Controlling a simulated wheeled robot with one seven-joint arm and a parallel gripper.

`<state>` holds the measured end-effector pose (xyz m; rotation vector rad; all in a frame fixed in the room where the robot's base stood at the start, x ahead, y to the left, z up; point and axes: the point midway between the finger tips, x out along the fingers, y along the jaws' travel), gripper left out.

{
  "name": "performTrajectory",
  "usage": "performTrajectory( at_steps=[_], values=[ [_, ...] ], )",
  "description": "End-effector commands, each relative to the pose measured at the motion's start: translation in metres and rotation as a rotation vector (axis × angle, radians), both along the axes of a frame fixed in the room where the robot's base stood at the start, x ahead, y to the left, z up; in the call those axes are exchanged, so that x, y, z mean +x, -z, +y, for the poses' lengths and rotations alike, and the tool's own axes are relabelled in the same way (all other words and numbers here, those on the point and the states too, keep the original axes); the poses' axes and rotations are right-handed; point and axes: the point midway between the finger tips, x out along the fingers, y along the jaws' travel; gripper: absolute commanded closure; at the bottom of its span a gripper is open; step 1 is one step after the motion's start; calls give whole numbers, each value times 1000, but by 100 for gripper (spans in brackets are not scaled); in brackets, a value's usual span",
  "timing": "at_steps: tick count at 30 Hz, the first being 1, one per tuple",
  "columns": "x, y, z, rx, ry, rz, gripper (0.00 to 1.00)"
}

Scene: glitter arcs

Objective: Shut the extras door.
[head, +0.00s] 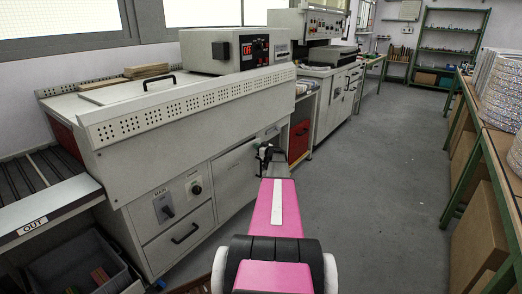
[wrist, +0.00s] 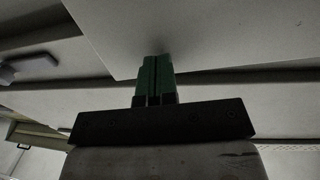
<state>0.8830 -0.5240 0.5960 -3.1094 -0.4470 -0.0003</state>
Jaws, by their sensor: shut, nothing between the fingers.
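A pale panel (head: 234,178) on the front of the long grey-white machine, right of the switches and drawer, looks like the extras door; I cannot read a label on it. My gripper (head: 265,151) is at its right end in the head view and hides part of that edge. In the wrist view a flat pale panel (wrist: 215,35) fills the top, with a dark gap along its edge. My green fingertips (wrist: 155,62) are shut and empty, close to or touching this panel; I cannot tell which. How far the door stands open is unclear.
A control box (head: 235,50) sits on the machine. Below are a rotary switch (head: 164,206) and a drawer (head: 180,234). A red-fronted cabinet (head: 299,141) stands just beyond my gripper. The grey floor (head: 365,190) is clear to the right, up to a green-framed bench (head: 462,170).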

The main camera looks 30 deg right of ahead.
Motion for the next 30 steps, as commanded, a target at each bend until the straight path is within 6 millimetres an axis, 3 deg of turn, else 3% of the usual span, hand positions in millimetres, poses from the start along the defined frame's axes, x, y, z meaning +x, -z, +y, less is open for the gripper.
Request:
performTrajectory(
  at_steps=[14, 22, 30],
  values=[
    [6, 0, 2, 0, 0, 0, 100],
    [45, 0, 11, -1, -1, 0, 100],
    [52, 0, 14, 0, -1, -1, 100]
  ],
)
